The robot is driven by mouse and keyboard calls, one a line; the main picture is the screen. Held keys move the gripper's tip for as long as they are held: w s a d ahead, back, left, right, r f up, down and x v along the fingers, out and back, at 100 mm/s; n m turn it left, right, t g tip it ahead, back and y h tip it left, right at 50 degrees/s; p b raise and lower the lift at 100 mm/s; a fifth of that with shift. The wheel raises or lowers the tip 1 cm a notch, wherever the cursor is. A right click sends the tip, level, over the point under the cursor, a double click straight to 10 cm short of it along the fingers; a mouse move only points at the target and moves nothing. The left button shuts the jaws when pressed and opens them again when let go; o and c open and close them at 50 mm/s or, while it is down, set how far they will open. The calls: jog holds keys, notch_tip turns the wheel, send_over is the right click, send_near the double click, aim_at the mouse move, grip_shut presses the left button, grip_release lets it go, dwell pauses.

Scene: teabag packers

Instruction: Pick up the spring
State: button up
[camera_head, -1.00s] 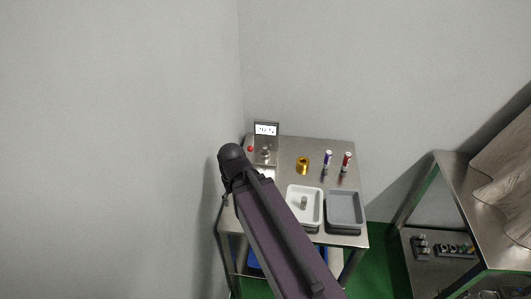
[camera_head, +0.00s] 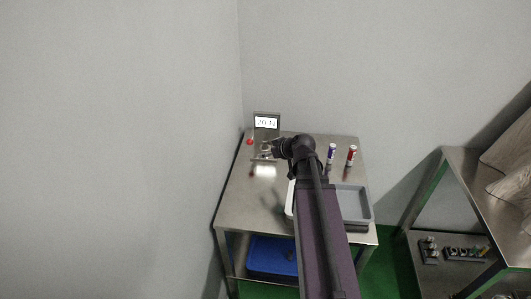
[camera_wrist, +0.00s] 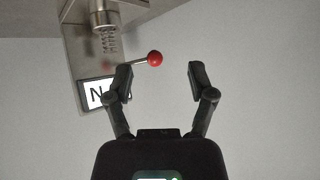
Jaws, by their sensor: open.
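A coiled metal piece that looks like the spring (camera_wrist: 108,42) shows at the upper left of the wrist view. It is in line with a metal cylinder (camera_wrist: 104,14) on a metal device; I cannot tell how they join. My gripper (camera_wrist: 159,70) is open and empty, its two dark fingers spread apart. The coil lies beyond the left finger, apart from it. A red ball on a thin lever (camera_wrist: 155,58) appears between the fingertips. In the head view, my arm's end is over the table's back, right of the metal device, where the coil cannot be made out.
A display (camera_head: 266,123) stands at the table's back left. Blue (camera_head: 331,153) and red (camera_head: 351,155) markers stand right of my arm. A grey tray (camera_head: 367,203) is at the right. The steel table (camera_head: 240,207) is clear at left front; a wall is close by.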

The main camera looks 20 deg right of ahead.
aim_at(265, 143)
jog(key=d+t+h+b, duration=0.1)
jog(key=d+t, duration=0.1)
jog(key=d, duration=0.5)
jog(key=shift+w+r, duration=0.35)
jog(key=shift+w, duration=0.05)
jog(key=b+x, duration=0.4)
jog(key=x, duration=0.3)
jog(key=shift+w+f, duration=0.2)
jog(key=shift+w, duration=0.1)
jog(key=shift+w+a+f, duration=0.15)
jog(key=shift+w, duration=0.3)
jog(key=shift+b, duration=0.3)
jog(key=shift+b+x, duration=1.05)
jog(key=shift+x, duration=0.95)
jog(key=shift+w+f, duration=0.4)
jog(key=shift+w, duration=0.1)
